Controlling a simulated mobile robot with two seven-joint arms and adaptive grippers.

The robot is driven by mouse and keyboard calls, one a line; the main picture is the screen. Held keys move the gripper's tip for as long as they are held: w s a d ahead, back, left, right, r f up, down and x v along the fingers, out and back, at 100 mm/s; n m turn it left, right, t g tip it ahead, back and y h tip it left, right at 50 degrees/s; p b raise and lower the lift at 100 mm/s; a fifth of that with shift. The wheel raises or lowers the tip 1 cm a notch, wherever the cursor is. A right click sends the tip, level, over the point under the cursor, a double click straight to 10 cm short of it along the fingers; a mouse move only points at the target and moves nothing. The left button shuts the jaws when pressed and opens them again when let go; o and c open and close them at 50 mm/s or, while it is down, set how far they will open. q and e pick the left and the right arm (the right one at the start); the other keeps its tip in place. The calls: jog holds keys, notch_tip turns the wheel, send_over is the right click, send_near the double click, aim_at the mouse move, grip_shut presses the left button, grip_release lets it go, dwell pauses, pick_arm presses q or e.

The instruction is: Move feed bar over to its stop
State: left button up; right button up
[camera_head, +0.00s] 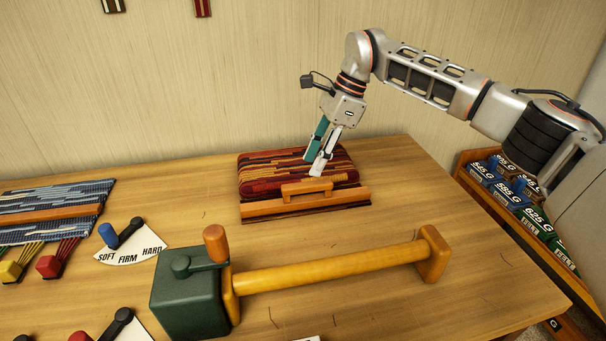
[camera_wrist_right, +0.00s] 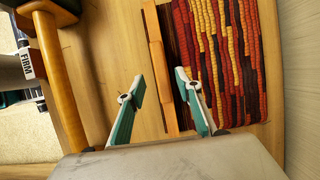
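A flat wooden bar with a raised handle (camera_head: 307,190), which I take to be the feed bar, lies along the front edge of a red striped woven block (camera_head: 262,172). In the right wrist view the bar (camera_wrist_right: 168,110) runs up the picture beside the woven block (camera_wrist_right: 235,60). My right gripper (camera_head: 318,170) is above the block and bar in the head view. In the wrist view its two teal-and-grey fingers (camera_wrist_right: 160,82) are spread apart, with the handle showing between them and nothing held. I cannot tell any contact. No stop can be made out. My left gripper is out of view.
A green box (camera_head: 190,303) with a crank and a round wooden rod (camera_head: 330,267) ending in a block (camera_head: 433,254) stands in front. A SOFT-FIRM-HARD dial (camera_head: 130,248) is at left. A crate of labelled weights (camera_head: 515,195) is at right. Table right of the bar is clear.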

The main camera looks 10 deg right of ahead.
aim_at(303, 184)
jog(key=x, duration=0.6)
jog(key=shift+f, duration=0.3)
grip_shut()
